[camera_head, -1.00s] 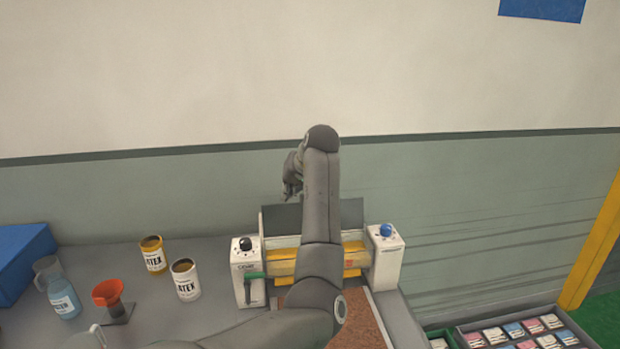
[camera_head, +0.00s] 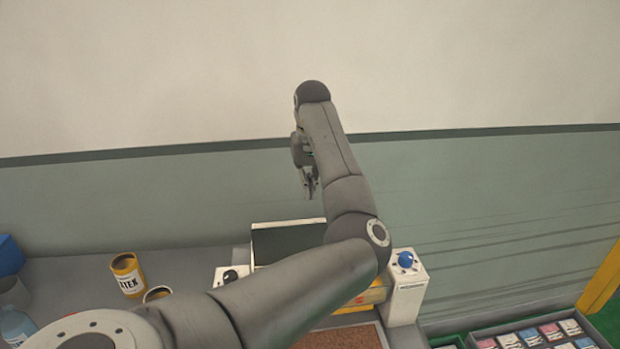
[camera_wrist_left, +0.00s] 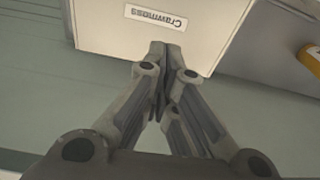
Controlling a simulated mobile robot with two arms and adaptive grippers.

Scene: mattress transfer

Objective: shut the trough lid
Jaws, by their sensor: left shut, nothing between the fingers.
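The trough lid (camera_head: 286,243) is a dark panel standing upright at the back of the white and yellow trough machine (camera_head: 406,293). My left arm hides the lid's right part and much of the trough. My left gripper (camera_head: 309,192) is shut and empty, pointing down above the lid in the head view. In the left wrist view its closed fingertips (camera_wrist_left: 160,48) lie in front of a pale panel (camera_wrist_left: 205,22) with a "Crawmoss" label; I cannot tell if they touch it. My right gripper is not in view.
A blue knob (camera_head: 405,260) tops the machine's right post, and a black knob (camera_head: 230,277) its left post. A yellow tin (camera_head: 127,275) stands on the grey table to the left. A tray of small packets (camera_head: 530,335) lies at lower right.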

